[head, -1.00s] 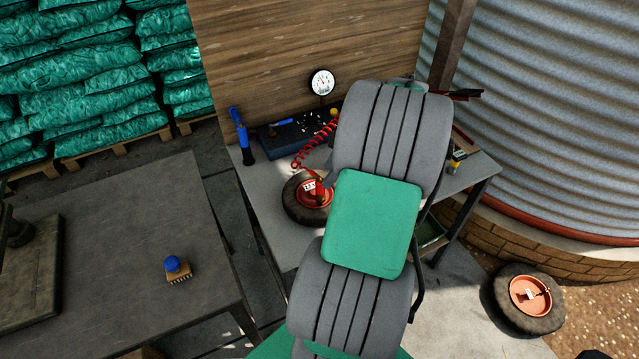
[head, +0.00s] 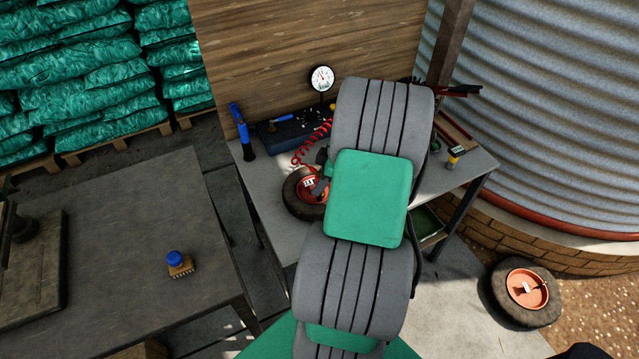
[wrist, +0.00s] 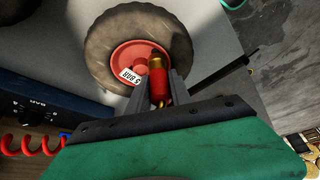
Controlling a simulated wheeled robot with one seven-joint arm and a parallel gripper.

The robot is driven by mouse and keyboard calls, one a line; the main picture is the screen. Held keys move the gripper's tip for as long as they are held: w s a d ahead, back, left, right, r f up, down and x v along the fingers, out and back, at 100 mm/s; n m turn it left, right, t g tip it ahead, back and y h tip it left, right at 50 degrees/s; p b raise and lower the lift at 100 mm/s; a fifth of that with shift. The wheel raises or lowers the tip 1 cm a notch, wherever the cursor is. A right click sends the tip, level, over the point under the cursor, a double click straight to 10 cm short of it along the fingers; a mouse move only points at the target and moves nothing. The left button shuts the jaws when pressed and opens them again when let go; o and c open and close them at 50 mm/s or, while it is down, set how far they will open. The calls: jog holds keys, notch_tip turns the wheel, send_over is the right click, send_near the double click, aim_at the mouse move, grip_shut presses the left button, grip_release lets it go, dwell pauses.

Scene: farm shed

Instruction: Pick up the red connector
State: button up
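The red connector (wrist: 158,82), with a brass-coloured band, shows in the wrist view between the two fingers of my gripper (wrist: 160,90). It overlaps the red hub of a small wheel (wrist: 98,48). The fingers lie close along both sides of the connector; whether they press on it I cannot tell. In the head view my gripper (head: 321,186) is over the wheel (head: 300,204) on the grey bench, and the connector is largely hidden by my gripper and arm. A coiled red hose (head: 311,147) lies behind.
A dark blue unit (head: 290,133) and a round gauge (head: 321,79) stand at the back of the bench against a wooden panel. A blue-handled tool (head: 242,132) stands at its left. The bench's front-left area is clear.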

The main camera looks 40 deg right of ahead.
grip_shut()
jog(key=shift+r, duration=0.15)
jog(key=shift+r, duration=0.25)
jog(key=s+d+r+b, duration=0.3)
jog(key=s+d+r, duration=0.2)
jog(key=s+r, duration=0.7)
jog(key=shift+s, duration=0.6)
jog(key=shift+w+r, duration=0.1)
